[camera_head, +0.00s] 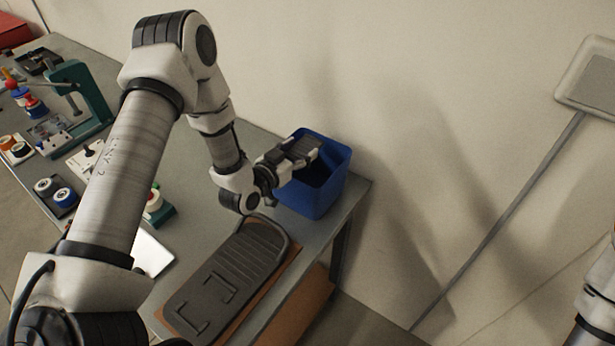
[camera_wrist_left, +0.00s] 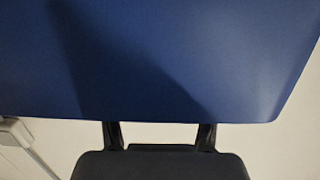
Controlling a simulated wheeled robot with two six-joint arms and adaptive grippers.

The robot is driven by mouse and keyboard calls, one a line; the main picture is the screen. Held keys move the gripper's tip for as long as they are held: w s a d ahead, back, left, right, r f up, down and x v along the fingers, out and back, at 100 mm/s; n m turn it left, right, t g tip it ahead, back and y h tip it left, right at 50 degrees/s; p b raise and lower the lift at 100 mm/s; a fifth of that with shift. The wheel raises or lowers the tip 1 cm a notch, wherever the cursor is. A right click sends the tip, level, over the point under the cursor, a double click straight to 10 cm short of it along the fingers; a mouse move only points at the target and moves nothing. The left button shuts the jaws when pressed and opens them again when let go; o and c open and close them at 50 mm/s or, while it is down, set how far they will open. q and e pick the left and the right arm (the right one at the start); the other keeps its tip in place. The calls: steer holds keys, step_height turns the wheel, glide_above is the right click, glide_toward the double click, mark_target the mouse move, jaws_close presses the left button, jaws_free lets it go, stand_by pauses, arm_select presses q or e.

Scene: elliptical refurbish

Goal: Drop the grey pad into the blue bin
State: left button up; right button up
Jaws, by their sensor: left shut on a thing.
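The blue bin (camera_head: 322,190) stands at the table's far right corner, near the wall. In the head view my left gripper (camera_head: 298,152) reaches over the bin's opening from the left. It is shut on the small grey pad (camera_head: 305,147), which shows at the fingers above the bin's rim. In the left wrist view the blue bin (camera_wrist_left: 180,60) fills most of the picture beyond the fingers (camera_wrist_left: 160,138). The inside floor of the bin is mostly hidden. My right gripper is outside the view.
A large dark grey foot pedal (camera_head: 225,285) lies on a brown board at the table's front edge. A green press (camera_head: 85,95), rollers (camera_head: 55,192) and small parts stand at the left of the grey table. A grey pole (camera_head: 500,220) leans at the wall to the right.

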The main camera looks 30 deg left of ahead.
arm_select(q)
steer(key=o, duration=1.6)
steer(key=shift+s+r, duration=0.1)
steer(key=shift+c, duration=0.2)
steer(key=v, duration=1.1)
steer(key=shift+s, duration=0.3)
steer(key=shift+s, duration=0.1)
